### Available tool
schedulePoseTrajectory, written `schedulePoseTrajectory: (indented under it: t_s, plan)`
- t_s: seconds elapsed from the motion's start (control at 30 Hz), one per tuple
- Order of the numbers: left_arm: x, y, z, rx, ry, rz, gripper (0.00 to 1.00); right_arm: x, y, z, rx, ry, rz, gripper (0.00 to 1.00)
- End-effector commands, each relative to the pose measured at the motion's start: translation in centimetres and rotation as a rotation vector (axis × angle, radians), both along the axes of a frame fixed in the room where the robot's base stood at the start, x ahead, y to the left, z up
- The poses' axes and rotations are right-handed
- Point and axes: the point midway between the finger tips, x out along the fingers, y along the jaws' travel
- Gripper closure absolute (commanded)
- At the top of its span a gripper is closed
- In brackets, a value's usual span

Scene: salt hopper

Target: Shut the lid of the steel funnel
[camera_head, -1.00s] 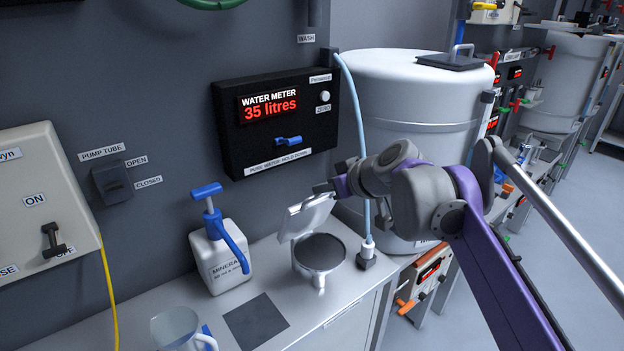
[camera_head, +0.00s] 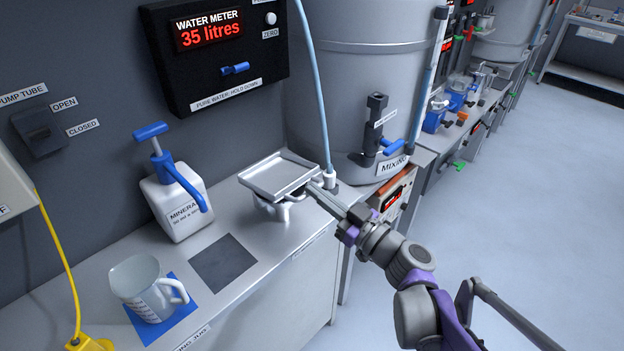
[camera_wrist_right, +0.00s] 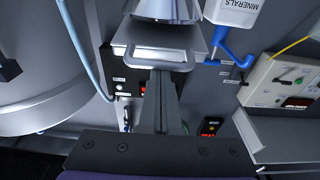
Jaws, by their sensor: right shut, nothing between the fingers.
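The steel funnel (camera_head: 272,208) stands on the bench, mostly hidden under its square lid (camera_head: 278,176). The lid lies nearly flat over the funnel's mouth, and its raised rim faces up. I cannot tell whether it is fully seated. In the right wrist view the funnel (camera_wrist_right: 165,10) is at the top, with the lid (camera_wrist_right: 135,36) and a looped handle (camera_wrist_right: 160,57) beside it. My right gripper (camera_head: 318,189) is shut and empty at the lid's right edge, at or touching the handle; exact contact is unclear. My left gripper is not in view.
A white minerals pump bottle (camera_head: 176,205) stands left of the funnel. A clear jug (camera_head: 145,287) sits on a blue mat in front. A pale hose (camera_head: 312,80) hangs just behind the funnel, near the big mixing tank (camera_head: 350,70). A dark square (camera_head: 222,262) on the bench is bare.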

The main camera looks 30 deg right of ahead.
Motion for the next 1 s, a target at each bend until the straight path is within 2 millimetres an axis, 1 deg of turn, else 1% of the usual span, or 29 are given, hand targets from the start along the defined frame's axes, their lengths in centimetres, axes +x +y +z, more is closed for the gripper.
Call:
schedulePoseTrajectory:
  t_s: [0.03, 0.1, 0.3, 0.4, 0.6, 1.0]
  plan:
    - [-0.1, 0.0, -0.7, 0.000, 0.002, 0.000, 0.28, -0.2, -0.1, -1.1, 0.001, 0.001, 0.000, 1.00]
    - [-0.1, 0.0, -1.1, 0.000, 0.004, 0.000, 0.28, -0.3, -0.1, -1.9, 0.000, 0.001, 0.001, 1.00]
    - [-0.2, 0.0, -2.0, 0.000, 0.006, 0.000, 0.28, -0.4, -0.1, -3.6, 0.000, 0.002, 0.001, 1.00]
    - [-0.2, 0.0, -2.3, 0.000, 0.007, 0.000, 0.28, -0.5, -0.1, -4.1, 0.000, 0.002, 0.001, 1.00]
    - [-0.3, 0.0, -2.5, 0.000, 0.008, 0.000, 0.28, -0.5, -0.1, -4.7, -0.005, 0.006, 0.001, 1.00]
    - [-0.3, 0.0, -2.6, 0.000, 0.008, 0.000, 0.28, -0.6, -0.1, -4.9, -0.004, 0.007, -0.002, 1.00]
